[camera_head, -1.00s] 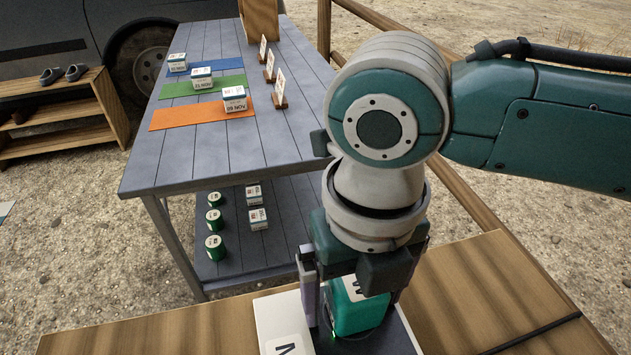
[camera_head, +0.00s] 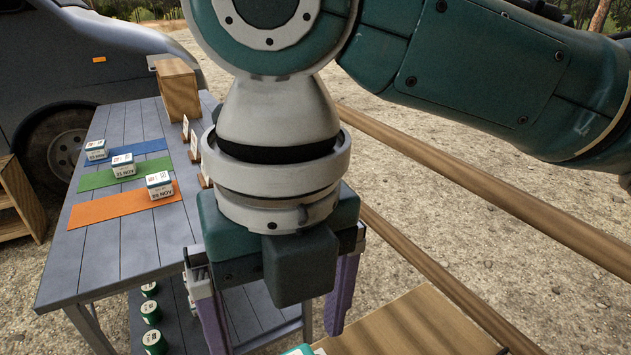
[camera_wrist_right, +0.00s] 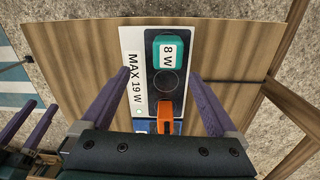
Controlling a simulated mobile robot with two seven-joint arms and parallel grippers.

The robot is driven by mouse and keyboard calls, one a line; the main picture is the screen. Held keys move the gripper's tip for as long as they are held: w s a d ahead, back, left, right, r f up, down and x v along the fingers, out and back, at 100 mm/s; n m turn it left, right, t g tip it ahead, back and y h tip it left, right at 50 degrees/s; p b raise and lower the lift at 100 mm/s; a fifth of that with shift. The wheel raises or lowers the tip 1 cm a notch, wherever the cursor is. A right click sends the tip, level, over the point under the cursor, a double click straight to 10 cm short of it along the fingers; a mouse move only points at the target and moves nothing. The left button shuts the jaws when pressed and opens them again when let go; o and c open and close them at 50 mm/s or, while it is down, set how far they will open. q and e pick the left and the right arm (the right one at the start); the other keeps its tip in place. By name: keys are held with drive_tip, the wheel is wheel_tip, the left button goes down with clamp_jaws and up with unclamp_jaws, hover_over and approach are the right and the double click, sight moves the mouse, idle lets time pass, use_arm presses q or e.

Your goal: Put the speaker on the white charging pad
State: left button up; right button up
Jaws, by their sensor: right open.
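A teal rounded block labelled 8 W (camera_wrist_right: 168,50), seemingly the speaker, sits at the far end of the dark strip of the charging pad. The pad's white side (camera_wrist_right: 133,75) reads MAX 19 W. In the head view only a sliver of the teal block (camera_head: 298,350) shows at the bottom edge. My right gripper (camera_head: 278,325) is open and empty above the pad, with its two fingers (camera_wrist_right: 157,75) apart in the wrist view. My left gripper (camera_wrist_right: 30,115) shows at the left of the wrist view, its fingers apart with nothing visible between them.
An orange item (camera_wrist_right: 165,115) stands at the near end of the strip, with something blue beside it. The wooden board (camera_wrist_right: 75,50) around the pad is mostly clear. A grey table (camera_head: 125,235) holds small boxes on coloured mats; green cans (camera_head: 152,315) stand on its lower shelf.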

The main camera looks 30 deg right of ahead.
drive_tip(key=s+a+f+m+t+y, duration=0.25)
drive_tip(key=s+a+m+y, duration=0.2)
drive_tip(key=m, duration=1.05)
drive_tip(key=s+d+f+m+h, duration=0.1)
drive_tip(key=s+d+m+h, duration=0.1)
drive_tip(key=d+m, duration=0.5)
drive_tip(key=s+d+f+m+h, duration=0.1)
drive_tip(key=s+d+m, duration=0.4)
drive_tip(key=m, duration=0.6)
drive_tip(key=d+t+h, duration=0.1)
drive_tip(key=d, duration=0.1)
drive_tip(key=shift+d+f+m+h, duration=0.3)
drive_tip(key=shift+d+f+h, duration=0.05)
drive_tip(key=shift+d, duration=0.05)
drive_tip(key=shift+s, duration=0.1)
